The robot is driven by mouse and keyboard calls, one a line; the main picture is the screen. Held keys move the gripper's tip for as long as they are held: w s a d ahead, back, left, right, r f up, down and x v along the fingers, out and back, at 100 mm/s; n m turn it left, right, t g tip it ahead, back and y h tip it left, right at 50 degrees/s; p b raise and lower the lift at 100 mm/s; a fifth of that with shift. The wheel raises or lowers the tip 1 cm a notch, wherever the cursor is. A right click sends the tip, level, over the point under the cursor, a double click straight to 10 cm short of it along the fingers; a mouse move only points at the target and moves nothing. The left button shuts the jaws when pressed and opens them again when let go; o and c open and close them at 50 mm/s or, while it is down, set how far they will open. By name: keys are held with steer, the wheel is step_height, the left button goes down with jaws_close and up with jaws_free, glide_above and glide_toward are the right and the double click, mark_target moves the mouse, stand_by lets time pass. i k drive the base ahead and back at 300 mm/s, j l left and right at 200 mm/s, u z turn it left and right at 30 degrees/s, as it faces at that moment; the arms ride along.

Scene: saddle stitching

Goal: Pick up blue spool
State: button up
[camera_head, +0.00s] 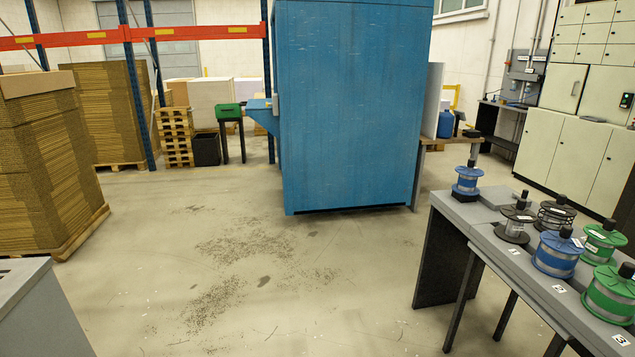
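A blue spool (557,256) with a silver band and a black knob on top stands upright on the grey table (445,206) at the right, near the label 2. A smaller-looking blue spool (467,181) stands on a dark base at the table's far left corner. My gripper is not in view, so its state and distance from the spools do not show.
Black-flanged spools (514,226) (556,214) and green spools (604,241) (610,297) crowd the same table. A large blue machine (345,105) stands behind. Stacked cardboard (45,165) is at left, a grey surface (22,278) at lower left. The middle floor is open.

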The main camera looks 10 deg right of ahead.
mark_target(466, 184)
steer(key=i+z, duration=0.3)
steer(key=i, duration=0.2)
steer(key=i+j+z, duration=0.1)
steer(key=i+z, duration=0.2)
steer(key=i, duration=0.2)
steer(key=i+j+z, duration=0.3)
steer(key=i, duration=0.2)
steer(key=i+j, duration=0.35)
steer(key=i, duration=0.15)
steer(key=i+j+u, duration=0.1)
steer(key=i+j, duration=0.6)
steer(key=i, duration=0.35)
steer(key=i+j+u, duration=0.1)
steer(key=i+j, duration=0.25)
steer(key=i, duration=0.15)
